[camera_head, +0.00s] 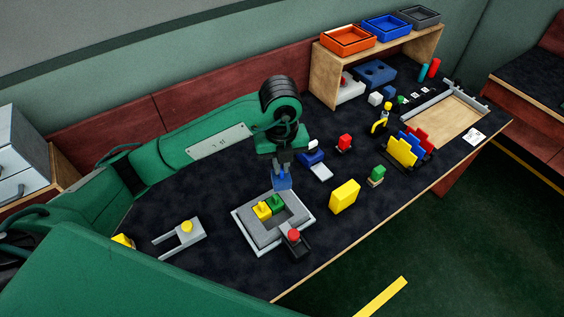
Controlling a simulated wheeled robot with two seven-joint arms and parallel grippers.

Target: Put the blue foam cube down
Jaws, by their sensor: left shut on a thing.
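My left gripper (281,168) points down over the dark table and is shut on the blue foam cube (282,182). The cube is just behind the far edge of a grey square frame (297,201). Its upper part is partly hidden by the fingers. I cannot tell whether it touches the surface beneath. A yellow piece (262,211) and a green piece (276,203) sit inside the frame. My right gripper is not in view.
A red-topped dark piece (294,238) stands at the frame's front right corner. A yellow block (344,196) stands to the right, and a grey fork-shaped piece (182,236) lies to the left. A blue-and-white piece (312,158) is close behind the gripper. Bare table lies between the fork and frame.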

